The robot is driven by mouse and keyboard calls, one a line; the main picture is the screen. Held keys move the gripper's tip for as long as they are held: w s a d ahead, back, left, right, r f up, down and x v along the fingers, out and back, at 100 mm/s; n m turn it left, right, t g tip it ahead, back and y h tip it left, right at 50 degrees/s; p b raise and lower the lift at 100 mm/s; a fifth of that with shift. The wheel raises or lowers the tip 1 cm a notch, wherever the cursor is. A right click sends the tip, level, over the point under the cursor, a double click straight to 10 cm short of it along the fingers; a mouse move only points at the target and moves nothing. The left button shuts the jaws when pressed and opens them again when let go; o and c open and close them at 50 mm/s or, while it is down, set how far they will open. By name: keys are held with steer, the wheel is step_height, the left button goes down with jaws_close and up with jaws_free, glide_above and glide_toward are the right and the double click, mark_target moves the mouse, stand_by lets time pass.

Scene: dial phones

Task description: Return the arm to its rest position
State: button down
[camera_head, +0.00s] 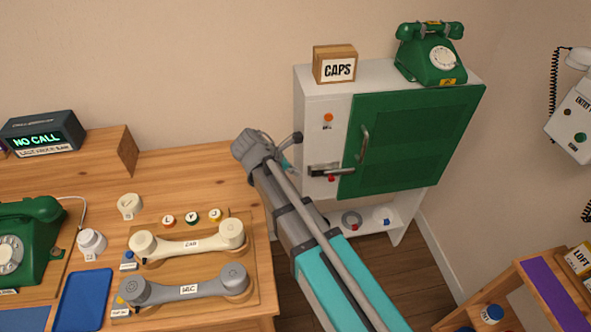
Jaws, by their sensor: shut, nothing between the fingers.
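My arm, in grey and teal (328,258), rises from the bottom right of the head view to a grey joint (254,146) beside the cabinet's left side. A thinner grey link runs along it and leaves the frame at the bottom. Small dark and teal parts show behind the joint, and I cannot tell what they are. I cannot make out my gripper or its fingers. The arm stands between the wooden desk (190,165) and the cabinet and hides part of both. Whether it touches either is unclear.
The white cabinet (318,118) has a shut green door (415,135). A green phone (432,58) and a CAPS box (335,66) stand on it. The desk holds two handsets (188,240), (185,287) and another green phone (28,245). A shelf (520,290) stands lower right.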

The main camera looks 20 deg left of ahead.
steer(key=w+d+f+m+g+y, duration=0.1)
steer(key=d+f+m+g, duration=0.1)
steer(key=d+m, duration=0.7)
steer(key=w+d+f+m+g+y, duration=0.15)
steer(key=d+m, duration=0.25)
steer(key=d, duration=1)
steer(key=s+d+f+m+g+y, duration=0.1)
steer(key=s+d+m+y, duration=0.15)
steer(key=d+m, duration=0.55)
steer(key=s+d+m+g+y, duration=0.1)
steer(key=s+d+m, duration=0.2)
steer(key=d+m, duration=0.5)
step_height(320, 180, up, 12)
steer(key=d+n+p, duration=0.1)
steer(key=n+p, duration=0.1)
steer(key=p, duration=1)
steer(key=shift+w+d, duration=0.25)
steer(key=shift+w, duration=0.1)
